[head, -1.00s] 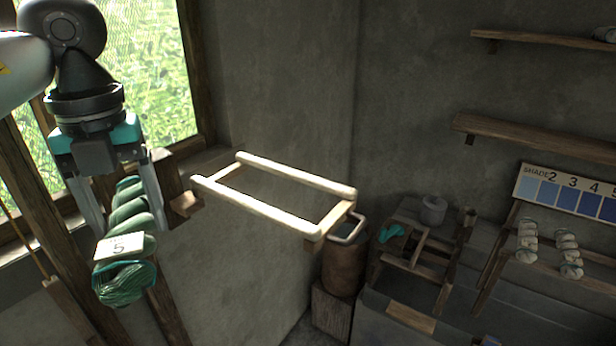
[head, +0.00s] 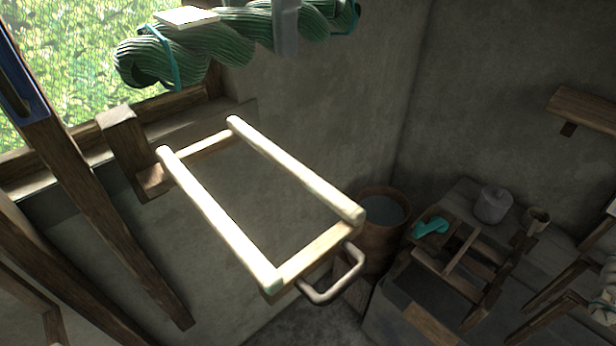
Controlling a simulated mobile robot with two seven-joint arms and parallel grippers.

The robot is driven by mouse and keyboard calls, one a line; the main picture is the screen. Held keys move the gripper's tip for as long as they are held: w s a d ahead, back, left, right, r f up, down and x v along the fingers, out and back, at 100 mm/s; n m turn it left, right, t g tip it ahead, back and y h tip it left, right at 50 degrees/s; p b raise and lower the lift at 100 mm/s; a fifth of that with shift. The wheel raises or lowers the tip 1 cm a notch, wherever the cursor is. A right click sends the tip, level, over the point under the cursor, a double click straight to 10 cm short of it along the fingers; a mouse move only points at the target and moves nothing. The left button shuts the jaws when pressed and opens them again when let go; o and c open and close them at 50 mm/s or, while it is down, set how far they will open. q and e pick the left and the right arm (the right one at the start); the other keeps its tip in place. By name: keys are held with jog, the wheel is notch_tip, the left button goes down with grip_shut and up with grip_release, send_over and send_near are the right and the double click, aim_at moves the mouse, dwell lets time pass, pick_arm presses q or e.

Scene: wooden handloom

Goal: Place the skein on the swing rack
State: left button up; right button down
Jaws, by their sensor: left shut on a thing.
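The green twisted skein (head: 215,52) hangs level at the top of the head view, with a pale tag (head: 188,17) and teal ties near its ends. My left gripper (head: 286,40) is shut on the skein. Only a grey finger shows across the skein; the rest of the gripper is cut off by the top edge. The swing rack (head: 215,220) is a wooden frame with two pale rods, joined to a wooden bracket by the window. It is empty, and the skein appears above its far end, apart from it. My right gripper is not in view.
A metal handle (head: 335,280) sticks out from the rack's near end. Below right stand a round tub (head: 382,215) and a wooden frame on a bench with a teal cloth (head: 431,228). Wooden posts (head: 110,230) stand at left.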

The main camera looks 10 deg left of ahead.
pick_arm(q)
jog(key=shift+d, duration=0.15)
notch_tip(320, 180, down, 20)
jog(key=b, duration=0.1)
jog(key=shift+r, duration=0.2)
jog(key=shift+f+b, duration=0.15)
jog(key=shift+b, duration=0.2)
jog(key=o, duration=1)
jog(key=shift+f, duration=0.1)
jog(key=o, duration=0.5)
